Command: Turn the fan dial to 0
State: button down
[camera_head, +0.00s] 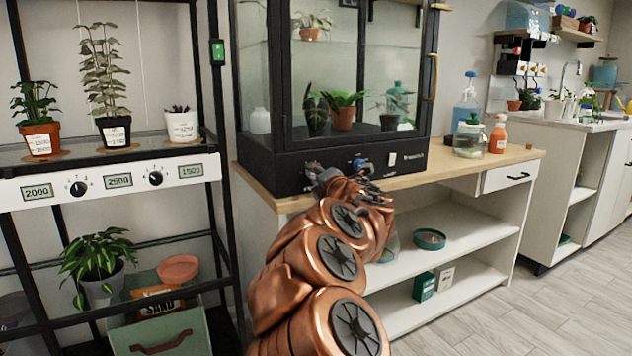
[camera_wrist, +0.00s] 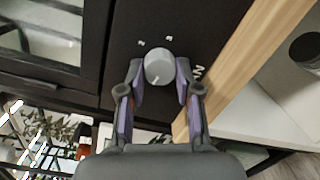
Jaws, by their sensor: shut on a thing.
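A grey round dial (camera_wrist: 159,65) sits on the black front panel (camera_wrist: 190,25) of the glass plant cabinet (camera_head: 240,155). In the wrist view my gripper (camera_wrist: 160,82) has one finger on each side of the dial and is shut on it. Small white marks show on the panel beyond the dial, too small to read. A short pale line shows on the dial's face, towards my gripper's palm. In the head view my gripper (camera_head: 322,178) is at the left part of the panel and hides this dial. A blue knob (camera_head: 360,163) is just right of it.
The cabinet stands on a wood-topped bench (camera_head: 440,165) with a glass jar (camera_head: 469,140) and an orange bottle (camera_head: 498,136) at its right. A black shelf rack on the left holds potted plants and a panel with two dials (camera_head: 115,180). Floor is free at right.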

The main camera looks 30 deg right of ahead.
jog(key=shift+n+b, duration=0.45)
jog(key=shift+n, duration=0.55)
jog(key=c, duration=0.8)
grip_release()
jog(key=shift+s, duration=0.1)
jog(key=shift+s+a, duration=0.35)
jog(key=shift+s, duration=1.6)
jog(key=shift+s+a, duration=0.3)
jog(key=shift+s, duration=1.6)
jog(key=shift+s+a, duration=0.35)
jog(key=shift+s, duration=1.6)
